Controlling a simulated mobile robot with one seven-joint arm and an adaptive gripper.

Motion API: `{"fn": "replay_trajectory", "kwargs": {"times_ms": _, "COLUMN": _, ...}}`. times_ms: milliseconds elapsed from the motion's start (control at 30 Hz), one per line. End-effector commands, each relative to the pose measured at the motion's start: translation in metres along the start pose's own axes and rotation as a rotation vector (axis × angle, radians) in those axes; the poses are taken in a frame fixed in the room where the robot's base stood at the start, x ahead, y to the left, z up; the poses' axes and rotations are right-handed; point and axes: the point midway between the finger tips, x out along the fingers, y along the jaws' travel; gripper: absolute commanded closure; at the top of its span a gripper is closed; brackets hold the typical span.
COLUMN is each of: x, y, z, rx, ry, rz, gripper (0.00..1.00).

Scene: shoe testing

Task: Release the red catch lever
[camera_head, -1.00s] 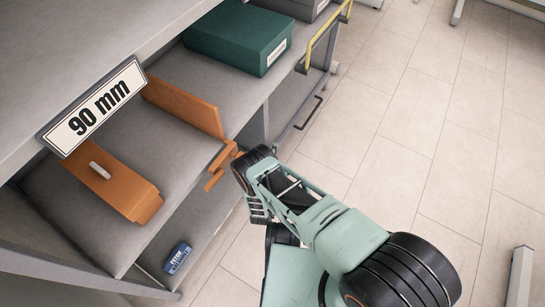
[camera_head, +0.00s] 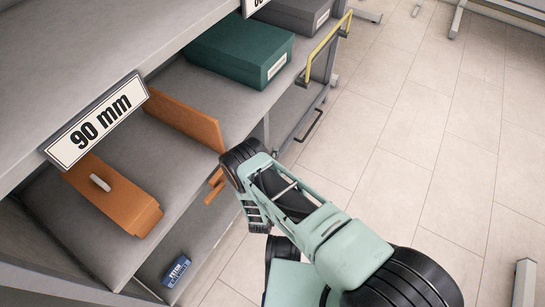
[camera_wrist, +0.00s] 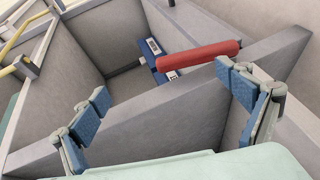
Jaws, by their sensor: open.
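A red lever bar (camera_wrist: 200,55) lies across the upper middle of the wrist view, over the grey panel edge (camera_wrist: 150,118). My gripper (camera_wrist: 168,106) is open and empty, with blue-padded fingers spread wide. The bar lies above the gap between them in the picture, its right end near the right finger; I see no contact. In the head view, an orange bracket (camera_head: 214,187) shows at the shelf edge beside my wrist, partly hidden by it. I cannot tell if it belongs to the lever. My fingertips are not clear there.
A shelf with a "90 mm" sign (camera_head: 97,120) holds an orange block (camera_head: 112,197) and an orange divider (camera_head: 180,118). A green box (camera_head: 240,50) stands behind. A small blue box (camera_head: 176,271) lies below. A yellow rail (camera_head: 330,45) edges the shelf.

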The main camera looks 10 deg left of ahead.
Motion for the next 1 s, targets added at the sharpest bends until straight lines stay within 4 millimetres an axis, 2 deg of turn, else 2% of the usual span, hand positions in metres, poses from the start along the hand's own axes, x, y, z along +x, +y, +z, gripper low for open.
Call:
{"fn": "replay_trajectory", "kwargs": {"times_ms": 100, "x": -0.004, "y": 0.020, "z": -0.003, "rx": 0.001, "ry": 0.001, "rz": 0.001, "gripper": 0.06}}
{"fn": "replay_trajectory", "kwargs": {"times_ms": 300, "x": -0.009, "y": 0.040, "z": -0.004, "rx": 0.000, "ry": 0.001, "rz": 0.001, "gripper": 0.06}}
{"fn": "replay_trajectory", "kwargs": {"times_ms": 733, "x": -0.011, "y": 0.047, "z": -0.004, "rx": 0.000, "ry": 0.001, "rz": 0.001, "gripper": 0.06}}
{"fn": "replay_trajectory", "kwargs": {"times_ms": 867, "x": -0.009, "y": 0.050, "z": -0.006, "rx": 0.007, "ry": 0.001, "rz": 0.000, "gripper": 0.21}}
{"fn": "replay_trajectory", "kwargs": {"times_ms": 1000, "x": 0.002, "y": 0.066, "z": -0.013, "rx": 0.044, "ry": 0.007, "rz": -0.003, "gripper": 0.36}}
